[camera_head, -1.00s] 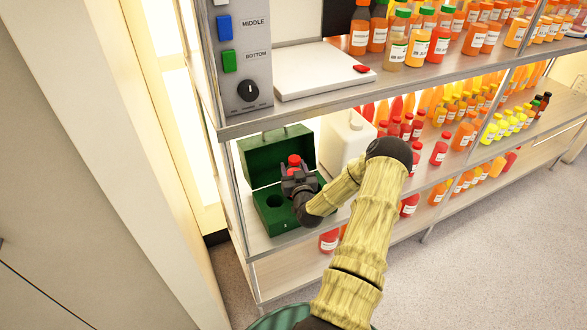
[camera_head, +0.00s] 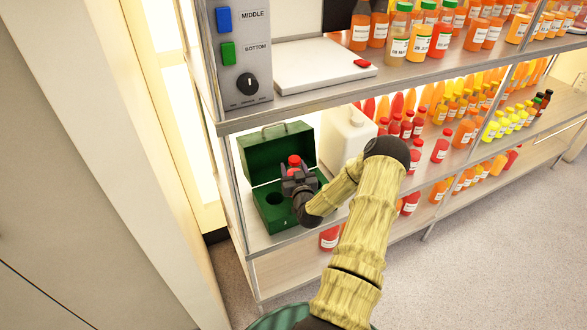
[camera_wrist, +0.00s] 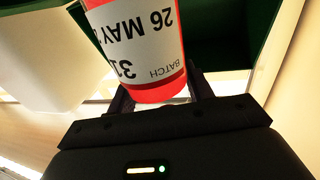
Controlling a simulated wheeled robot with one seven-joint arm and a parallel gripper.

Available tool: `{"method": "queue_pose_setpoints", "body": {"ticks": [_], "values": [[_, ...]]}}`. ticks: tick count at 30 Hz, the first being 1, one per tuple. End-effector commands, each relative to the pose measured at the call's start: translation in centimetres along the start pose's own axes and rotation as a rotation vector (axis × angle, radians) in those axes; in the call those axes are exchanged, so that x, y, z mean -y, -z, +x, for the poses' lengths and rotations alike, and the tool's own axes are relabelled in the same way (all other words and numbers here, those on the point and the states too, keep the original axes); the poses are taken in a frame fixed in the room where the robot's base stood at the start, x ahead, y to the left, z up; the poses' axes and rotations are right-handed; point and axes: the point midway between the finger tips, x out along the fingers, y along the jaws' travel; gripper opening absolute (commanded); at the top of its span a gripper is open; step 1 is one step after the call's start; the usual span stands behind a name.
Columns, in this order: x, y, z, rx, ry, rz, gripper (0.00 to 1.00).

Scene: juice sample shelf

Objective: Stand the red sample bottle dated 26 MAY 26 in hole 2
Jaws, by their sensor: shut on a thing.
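The red sample bottle (camera_head: 294,161) is held upright in my gripper (camera_head: 296,177); only its red cap shows in the head view. In the wrist view the red bottle (camera_wrist: 160,90) fills the top middle, and its white label reads "26 MAY" and "BATCH", upside down. My gripper's fingers (camera_wrist: 158,95) are shut on it from both sides. The green case (camera_head: 262,197) stands open on the middle shelf, lid raised at the back. An empty dark round hole (camera_head: 275,198) shows at its front left. My gripper is over the right part of the case and hides what lies below the bottle.
A white jug (camera_head: 345,140) stands right behind my arm. Several red bottles (camera_head: 441,146) stand farther right. A shelf with a white slab (camera_head: 320,70) and a control panel (camera_head: 240,60) is above; a shelf post (camera_head: 234,190) is at left.

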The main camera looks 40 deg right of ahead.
Motion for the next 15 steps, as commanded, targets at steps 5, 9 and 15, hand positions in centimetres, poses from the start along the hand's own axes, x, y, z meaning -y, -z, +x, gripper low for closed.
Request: {"method": "queue_pose_setpoints", "body": {"ticks": [5,9,15], "values": [[0.0,-0.33,0.03,-0.002,0.0,-0.001,0.21],[0.01,-0.58,0.03,-0.002,0.0,-0.001,0.21],[0.02,-0.99,0.02,0.0,0.0,0.0,0.21]]}}
